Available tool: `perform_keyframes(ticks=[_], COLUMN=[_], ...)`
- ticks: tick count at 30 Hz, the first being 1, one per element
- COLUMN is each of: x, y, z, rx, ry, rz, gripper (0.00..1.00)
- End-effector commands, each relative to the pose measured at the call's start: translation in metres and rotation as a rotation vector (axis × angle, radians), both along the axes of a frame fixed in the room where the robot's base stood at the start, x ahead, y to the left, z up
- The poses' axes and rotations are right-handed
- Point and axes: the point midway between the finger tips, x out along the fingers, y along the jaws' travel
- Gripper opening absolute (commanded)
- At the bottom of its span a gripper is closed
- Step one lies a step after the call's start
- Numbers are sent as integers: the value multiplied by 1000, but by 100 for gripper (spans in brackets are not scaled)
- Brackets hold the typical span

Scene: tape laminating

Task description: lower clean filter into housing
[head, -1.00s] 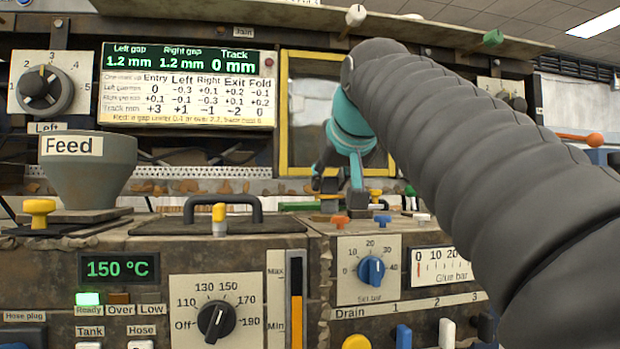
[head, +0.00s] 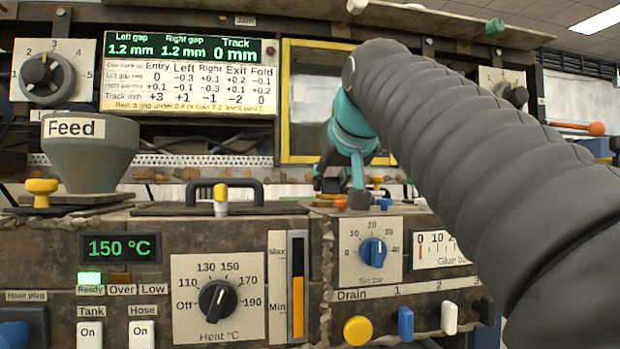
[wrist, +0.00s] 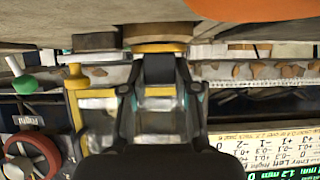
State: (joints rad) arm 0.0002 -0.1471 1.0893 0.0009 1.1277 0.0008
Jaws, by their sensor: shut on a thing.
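My gripper (wrist: 158,58) is shut on a yellow-rimmed piece (wrist: 150,47) in the wrist view. A brown round part (wrist: 155,33) adjoins it on the far side from my fingers. I take this held piece to be the clean filter, but its body is mostly hidden. In the head view my gripper (head: 345,188) is small, just above the machine's top deck behind the dial panel.
A grey Feed hopper (head: 88,160) and a black handle on a tank lid (head: 160,210) stand left of my gripper. A yellow-framed window (head: 288,105) is behind it. A blue set-bar dial (head: 372,252) and the drain knobs are in front, below it.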

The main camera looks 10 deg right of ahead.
Motion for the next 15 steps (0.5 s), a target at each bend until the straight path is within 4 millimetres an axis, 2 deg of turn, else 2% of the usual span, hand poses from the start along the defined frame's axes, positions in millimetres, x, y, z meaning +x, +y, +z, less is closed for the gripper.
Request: perform_keyframes(ticks=[3, 4, 7, 15], x=[0, 0, 0, 0], y=[0, 0, 0, 0], z=[1, 1, 1, 0], rx=[0, 0, 0, 0], ry=[-1, -1, 0, 0], rz=[0, 0, 0, 0], gripper=[0, 35, 59, 59])
